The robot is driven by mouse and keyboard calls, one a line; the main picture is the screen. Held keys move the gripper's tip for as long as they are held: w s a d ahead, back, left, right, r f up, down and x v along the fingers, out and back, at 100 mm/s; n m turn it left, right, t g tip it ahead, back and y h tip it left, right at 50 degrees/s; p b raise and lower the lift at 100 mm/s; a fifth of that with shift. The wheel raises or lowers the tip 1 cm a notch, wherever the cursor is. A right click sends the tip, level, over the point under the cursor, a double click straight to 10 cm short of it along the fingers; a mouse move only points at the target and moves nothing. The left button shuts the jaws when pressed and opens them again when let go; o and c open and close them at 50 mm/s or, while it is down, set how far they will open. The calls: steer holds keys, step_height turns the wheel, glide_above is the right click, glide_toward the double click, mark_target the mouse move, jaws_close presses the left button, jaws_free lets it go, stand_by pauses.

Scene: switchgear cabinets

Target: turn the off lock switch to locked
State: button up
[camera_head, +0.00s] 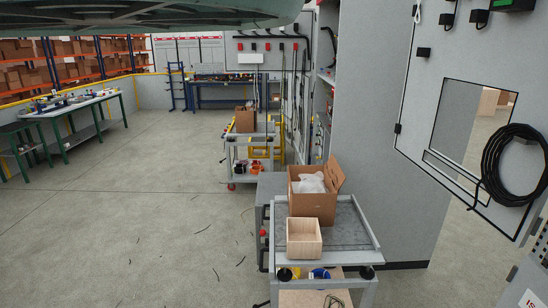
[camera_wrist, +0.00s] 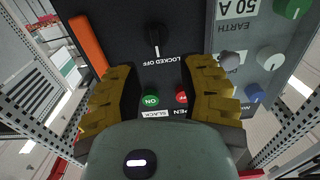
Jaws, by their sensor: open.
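In the wrist view, a black rotary switch (camera_wrist: 156,38) with a pale pointer mark sits on a dark panel. A white label reading "LOCKED OFF" (camera_wrist: 162,60) appears upside down just below it. My gripper (camera_wrist: 160,68) has its yellow-brown fingers spread apart, with nothing held between them. The switch lies between and slightly beyond the fingertips in the picture; contact cannot be seen. The head view does not clearly show the switch or my gripper.
A green ON button (camera_wrist: 150,100) and a red button (camera_wrist: 181,97) lie between the fingers. An orange handle (camera_wrist: 88,44) is on the left. A grey panel (camera_wrist: 236,38) with several knobs is on the right. The head view shows a trolley (camera_head: 345,240) and open floor.

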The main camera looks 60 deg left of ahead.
steer(key=shift+p+x, duration=0.45)
steer(key=shift+x, duration=2.6)
steer(key=shift+f, duration=0.2)
steer(key=shift+o, duration=0.5)
jaws_close()
